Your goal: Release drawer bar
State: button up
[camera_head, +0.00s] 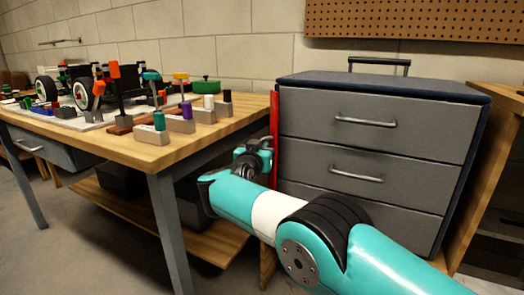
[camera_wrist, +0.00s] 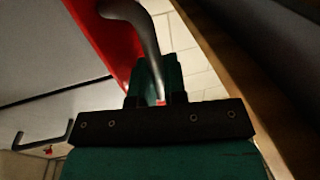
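The red drawer bar (camera_head: 274,138) stands upright along the left front edge of the grey drawer cabinet (camera_head: 372,145). In the wrist view the red bar (camera_wrist: 108,32) fills the upper left, with a curved grey handle (camera_wrist: 143,32) on it. My gripper (camera_head: 262,148) is at the bar, beside the table's right end. In the wrist view the handle runs down between the two dark green fingers of my gripper (camera_wrist: 158,78), which look closed around it. The exact contact is dim and partly hidden.
The wooden table (camera_head: 150,152) stands close on the left, with a car chassis and several tools on top. A wooden bench or shelf edge (camera_head: 497,150) stands right of the cabinet. My arm crosses in front of the lower drawers.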

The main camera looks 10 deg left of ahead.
jog(key=shift+o, duration=0.7)
jog(key=shift+d, duration=0.1)
jog(key=shift+s, duration=0.15)
jog(key=s+a+p, duration=0.3)
jog(key=s+p, duration=0.1)
jog(key=s, duration=1.2)
jog(key=shift+s, duration=0.4)
jog(key=shift+w, duration=0.1)
